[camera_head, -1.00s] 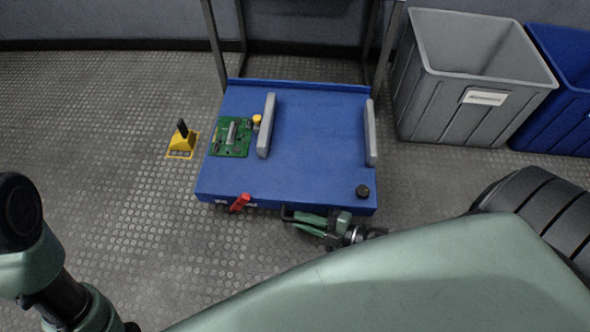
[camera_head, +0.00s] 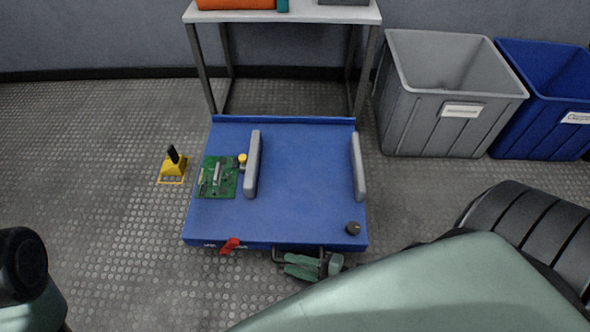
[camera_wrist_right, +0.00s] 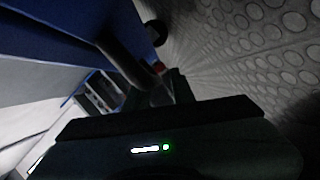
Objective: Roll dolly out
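The blue dolly (camera_head: 300,205) stands on the floor in front of the white table, its back edge close to the table's front legs. A dark handle bar (camera_head: 276,257) runs along its front edge. My right gripper (camera_head: 300,264) is at that bar and looks shut on it. In the right wrist view a dark bar (camera_wrist_right: 124,62) runs in toward the fingers, which are dark and partly hidden. A red lever (camera_head: 230,245) sticks out at the dolly's front left. My left gripper is out of view.
A yellow block with a black grip (camera_head: 174,165) stands on the floor left. A grey bin (camera_head: 440,115) and blue bin (camera_head: 545,110) stand right. Floor in front is clear.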

